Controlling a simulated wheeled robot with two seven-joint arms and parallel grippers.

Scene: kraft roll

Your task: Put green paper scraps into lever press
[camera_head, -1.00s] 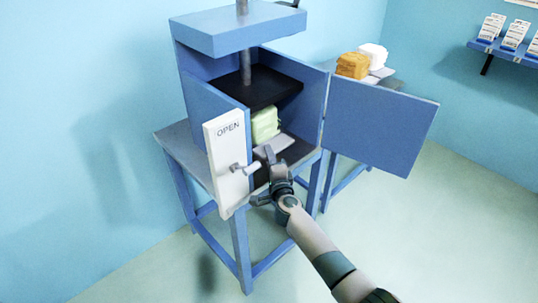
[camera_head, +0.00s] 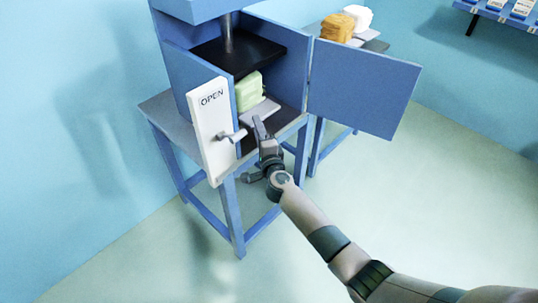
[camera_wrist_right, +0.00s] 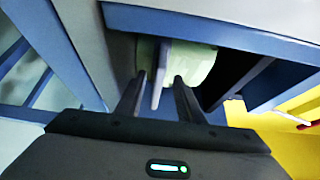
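The green paper scraps (camera_head: 249,92) form a pale green block inside the blue lever press (camera_head: 182,72), on its floor under the raised black plate (camera_head: 237,48). A thin light grey plate (camera_head: 262,109) lies at the front of the block. My right gripper (camera_head: 258,124) is at the press opening, just in front of the block. In the right wrist view its two fingers (camera_wrist_right: 162,85) are apart, with a pale strip between them and gaps beside it. The green block (camera_wrist_right: 198,65) shows beyond the fingertips. My left gripper is out of view.
The blue door (camera_head: 362,88) stands open to the right. A white panel marked OPEN (camera_head: 208,125) with a grey handle (camera_head: 232,135) is left of the opening. Orange (camera_head: 337,27) and white (camera_head: 358,17) blocks rest on a table behind. The floor at right is clear.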

